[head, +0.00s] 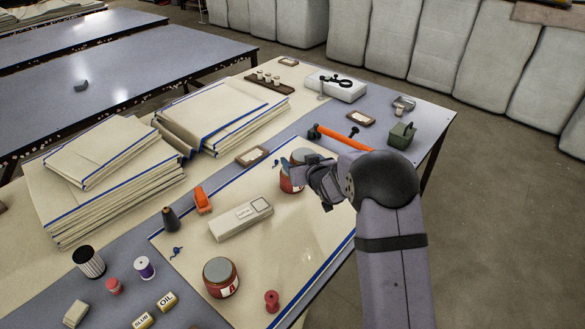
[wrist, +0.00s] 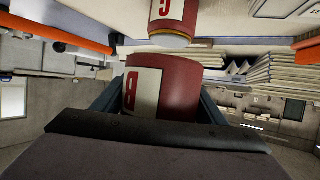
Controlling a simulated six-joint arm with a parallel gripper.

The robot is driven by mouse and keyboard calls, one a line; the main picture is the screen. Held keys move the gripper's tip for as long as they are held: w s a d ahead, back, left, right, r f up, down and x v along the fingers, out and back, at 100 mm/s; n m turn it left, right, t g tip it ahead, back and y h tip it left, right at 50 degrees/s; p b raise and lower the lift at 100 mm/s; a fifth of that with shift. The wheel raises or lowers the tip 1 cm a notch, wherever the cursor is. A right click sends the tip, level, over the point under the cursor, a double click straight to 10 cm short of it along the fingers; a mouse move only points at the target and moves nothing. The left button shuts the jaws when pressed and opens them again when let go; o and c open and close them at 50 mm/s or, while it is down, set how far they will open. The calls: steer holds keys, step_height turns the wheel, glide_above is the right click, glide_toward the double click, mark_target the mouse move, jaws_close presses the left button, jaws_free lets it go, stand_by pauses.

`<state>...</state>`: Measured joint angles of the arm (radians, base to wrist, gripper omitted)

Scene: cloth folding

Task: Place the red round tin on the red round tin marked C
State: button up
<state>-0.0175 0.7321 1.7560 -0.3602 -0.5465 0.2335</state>
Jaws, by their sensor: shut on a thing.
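My gripper (head: 312,172) is shut on a red round tin with a pale label (wrist: 180,88). The label's letter looks like B, upside down in the wrist view. The red round tin marked C (wrist: 178,12) shows beyond it, at the top of the wrist view, with its pale lid edge towards the held tin. In the head view the C tin (head: 289,185) stands on the cream cloth, with the held tin at its top. I cannot tell whether the two touch. Another red round tin (head: 220,283), grey-lidded and labelled A, stands at the front of the cloth.
A pale box (head: 241,219) lies on the cloth (head: 270,250) left of my gripper. An orange-handled hammer (head: 342,138) lies behind it. Folded cloth stacks (head: 110,190) fill the left side. Spools and small blocks stand at the front left. The cloth's front right is mostly clear.

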steer(key=w+a+r+n+y, duration=0.2)
steer(key=w+a+r, duration=0.3)
steer(key=w+r, duration=0.1)
steer(key=shift+a+g+y, duration=0.3)
steer(key=shift+g+y, duration=0.1)
steer(key=shift+f, duration=0.1)
stand_by(0.5)
steer(key=shift+f+b, duration=1)
steer(key=shift+f, duration=3.9)
steer(key=shift+f, duration=0.2)
steer(key=o, duration=1.5)
steer(key=shift+d+f+h, duration=0.1)
steer(key=shift+h, duration=0.2)
